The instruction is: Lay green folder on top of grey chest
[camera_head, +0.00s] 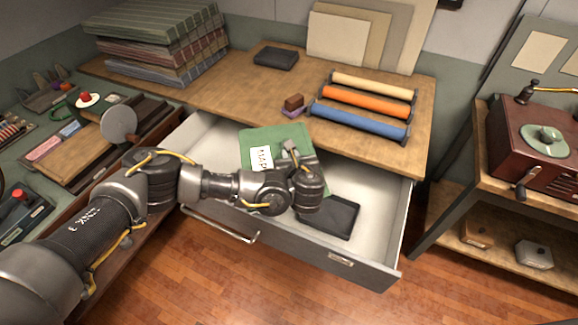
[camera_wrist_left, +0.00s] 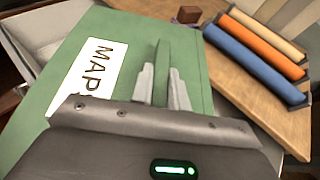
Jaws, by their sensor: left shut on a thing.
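The green folder (camera_head: 258,143) with a white label reading MAP and a partly hidden last letter is over the open drawer of the grey chest. My left gripper (camera_head: 291,150) is shut on the folder; in the left wrist view its fingers (camera_wrist_left: 162,82) pinch a raised green strip on the folder (camera_wrist_left: 115,35). The grey chest has a wooden top (camera_head: 222,88) and a pulled-out grey drawer (camera_head: 290,243). The folder's far edge is near the chest top's front edge; I cannot tell its exact height. My right gripper is not in view.
A dark folder (camera_head: 329,217) lies in the drawer. On the chest top are stacked patterned folders (camera_head: 160,45), a black box (camera_head: 276,58), a small brown block (camera_head: 294,102) and a rack of coloured rolls (camera_head: 365,103). The top's middle is clear.

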